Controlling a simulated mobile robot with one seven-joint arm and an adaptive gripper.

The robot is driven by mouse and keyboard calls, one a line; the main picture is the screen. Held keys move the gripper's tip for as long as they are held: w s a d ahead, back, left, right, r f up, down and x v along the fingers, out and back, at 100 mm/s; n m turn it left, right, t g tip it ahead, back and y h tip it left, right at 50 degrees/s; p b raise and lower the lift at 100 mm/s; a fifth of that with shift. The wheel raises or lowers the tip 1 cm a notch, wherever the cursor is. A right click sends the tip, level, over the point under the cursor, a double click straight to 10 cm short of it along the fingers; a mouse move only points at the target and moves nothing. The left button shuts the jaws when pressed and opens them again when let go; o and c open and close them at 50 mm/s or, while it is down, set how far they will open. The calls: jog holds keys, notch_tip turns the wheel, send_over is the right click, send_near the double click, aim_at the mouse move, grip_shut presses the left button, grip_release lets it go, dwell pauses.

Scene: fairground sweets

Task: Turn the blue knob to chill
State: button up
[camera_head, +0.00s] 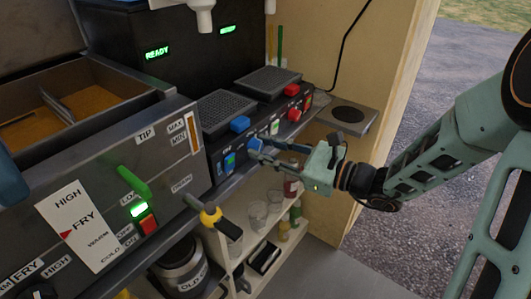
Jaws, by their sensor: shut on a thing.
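The blue knob (256,144) sits on the dark front panel (216,166) of the machine in the middle of the camera_head view. My gripper (262,150) reaches in from the right, and its fingers are shut on the blue knob. The fingers cover part of the knob, and I cannot tell which way it points. The lettering around it is too small to read.
A fryer (105,160) with a green handle (133,183) stands at the left. A yellow-black valve (211,216) sticks out below the panel. Red knobs and a red button (291,90) are further right. A shelf with cups (257,215) is underneath.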

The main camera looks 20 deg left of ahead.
jog(key=n+b, duration=0.3)
jog(key=shift+f+n, duration=0.1)
jog(key=shift+n, duration=0.3)
jog(key=shift+n+h+b, duration=0.4)
jog(key=shift+n+b, duration=0.3)
jog(key=shift+b, duration=0.25)
grip_shut()
jog(key=o, duration=1.2)
grip_release()
jog(key=shift+c, duration=0.2)
jog(key=v, duration=1.2)
jog(key=shift+s, duration=0.25)
